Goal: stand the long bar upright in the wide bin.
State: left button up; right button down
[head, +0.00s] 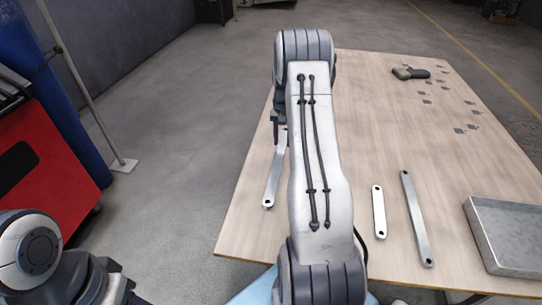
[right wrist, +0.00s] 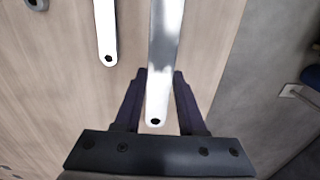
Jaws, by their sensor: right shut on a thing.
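A long grey metal bar (head: 273,178) with a hole at its end lies along the left side of the table, or just above it; I cannot tell which. My right gripper (head: 279,117) is shut on its far end, and my forearm hides part of the grip. In the right wrist view the bar (right wrist: 164,60) runs between the two fingers (right wrist: 160,88), its holed end near the palm. The wide bin (head: 485,240) is a low grey metal tray at the right, cut by the picture's edge. My left gripper (head: 124,290) barely shows at lower left, its jaws unclear.
A short bar (head: 378,212) and another long bar (head: 417,220) lie flat between my right arm and the bin. A dark hand tool (head: 410,73) and several small plates (head: 461,130) lie at the back of the wooden table (head: 400,130). The middle back is clear.

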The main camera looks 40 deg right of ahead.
jog(key=d+r, duration=0.3)
jog(key=d, duration=0.1)
jog(key=w+a+f+n+p, duration=0.1)
jog(key=a+n+p, duration=0.15)
jog(key=a, duration=0.75)
jog(key=a+f+n+p, duration=0.2)
jog(key=a+n, duration=0.1)
jog(key=a, duration=0.7)
jog(key=s+a+n+p, duration=0.1)
jog(key=s+a+n, duration=0.1)
jog(key=s+a, duration=0.3)
jog(key=s+a+n+p, duration=0.1)
jog(key=s+a, duration=0.4)
jog(key=a, duration=0.5)
jog(key=shift+n+p, duration=0.4)
jog(key=shift+n, duration=0.35)
